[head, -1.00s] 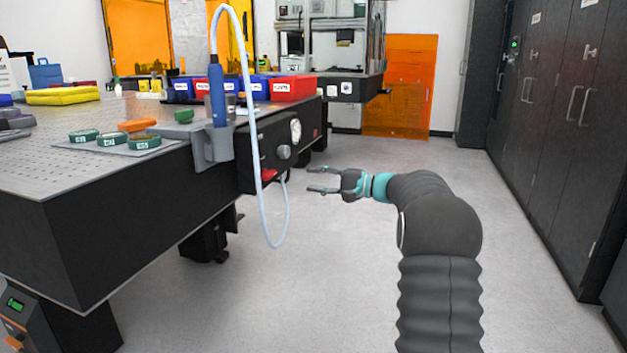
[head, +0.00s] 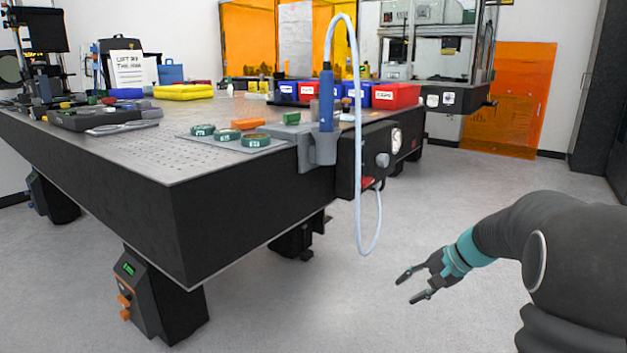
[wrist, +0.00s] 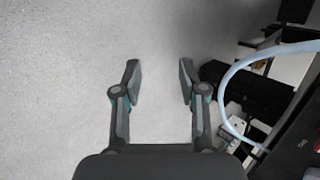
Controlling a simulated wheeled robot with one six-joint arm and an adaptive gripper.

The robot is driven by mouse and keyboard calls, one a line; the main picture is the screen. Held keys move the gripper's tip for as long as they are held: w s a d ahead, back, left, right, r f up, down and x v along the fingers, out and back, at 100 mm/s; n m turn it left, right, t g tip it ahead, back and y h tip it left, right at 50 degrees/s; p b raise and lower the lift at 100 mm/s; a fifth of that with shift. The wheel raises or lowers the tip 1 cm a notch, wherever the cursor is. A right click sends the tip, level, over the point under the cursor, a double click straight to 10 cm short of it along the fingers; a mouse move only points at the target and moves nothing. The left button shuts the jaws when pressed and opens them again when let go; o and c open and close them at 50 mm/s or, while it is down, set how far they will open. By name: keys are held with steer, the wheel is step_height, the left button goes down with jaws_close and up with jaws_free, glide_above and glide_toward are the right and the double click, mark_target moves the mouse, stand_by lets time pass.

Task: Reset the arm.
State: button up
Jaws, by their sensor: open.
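My gripper (head: 412,287) is open and empty. In the head view it hangs over bare floor at the lower right, to the right of the optical table (head: 235,215) and apart from it. In the wrist view my gripper (wrist: 160,80) shows two spread fingers with only grey floor between them. My arm reaches in from the right edge of the head view.
A pale hose (head: 359,150) loops down from a blue-handled tool (head: 327,100) in a holder at the table's corner. The hose (wrist: 228,85) also shows right of my fingers in the wrist view. Red bin (head: 396,96) and green-rimmed discs (head: 256,140) stand on the table. Floor (head: 440,200) is clear.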

steer(key=s+a+r+n+h, duration=0.2)
steer(key=s, duration=0.8)
steer(key=s+a+r+n+t+h+p, duration=0.1)
steer(key=s+a+r+n+h, duration=0.1)
steer(key=s, duration=0.8)
steer(key=s+a+r+n+h+p, duration=0.1)
steer(key=s+a+r+n+h, duration=0.1)
steer(key=s, duration=0.8)
steer(key=shift+a+r+n+t+h, duration=0.4)
steer(key=shift+a+r+n, duration=0.1)
steer(key=shift+r+n, duration=0.4)
